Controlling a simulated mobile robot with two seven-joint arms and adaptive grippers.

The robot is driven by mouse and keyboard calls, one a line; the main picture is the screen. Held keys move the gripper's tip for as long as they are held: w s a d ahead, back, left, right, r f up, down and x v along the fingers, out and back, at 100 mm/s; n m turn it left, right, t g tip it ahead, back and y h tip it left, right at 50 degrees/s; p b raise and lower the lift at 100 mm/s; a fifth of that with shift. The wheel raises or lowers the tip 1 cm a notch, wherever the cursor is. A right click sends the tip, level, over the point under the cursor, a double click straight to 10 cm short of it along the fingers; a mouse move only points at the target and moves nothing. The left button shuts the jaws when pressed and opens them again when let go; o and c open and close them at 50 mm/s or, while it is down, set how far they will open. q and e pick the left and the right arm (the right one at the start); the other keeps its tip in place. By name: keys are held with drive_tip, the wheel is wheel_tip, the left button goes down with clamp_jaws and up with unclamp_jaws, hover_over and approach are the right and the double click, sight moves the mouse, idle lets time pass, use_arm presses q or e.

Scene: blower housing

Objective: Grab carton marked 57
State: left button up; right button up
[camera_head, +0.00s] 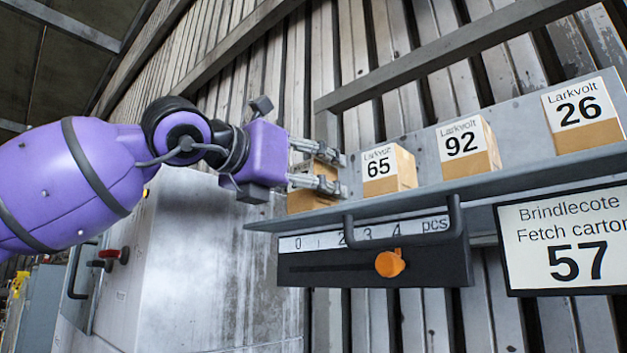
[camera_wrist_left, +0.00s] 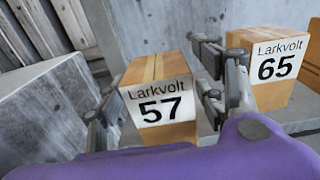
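The carton marked 57 (camera_wrist_left: 163,108) is a tan box with a white Larkvolt label, seen in the left wrist view standing upright on the shelf. In the head view the same carton (camera_head: 306,201) is at the shelf's left end, mostly hidden behind my left gripper (camera_head: 341,173), and its label does not show. My left gripper is open, with one finger on each side of the carton; whether either finger touches it I cannot tell. My right gripper is in neither view.
Cartons marked 65 (camera_head: 389,170), 92 (camera_head: 468,147) and 26 (camera_head: 582,113) stand to the right on the grey shelf (camera_head: 420,199). Carton 65 is close to the right finger. Below are a handle, an orange slider knob (camera_head: 390,264) and a sign (camera_head: 565,240) reading "Fetch carton 57".

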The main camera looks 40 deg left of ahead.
use_arm(q)
drive_tip(key=s, duration=1.2)
drive_tip(key=shift+a, duration=0.4)
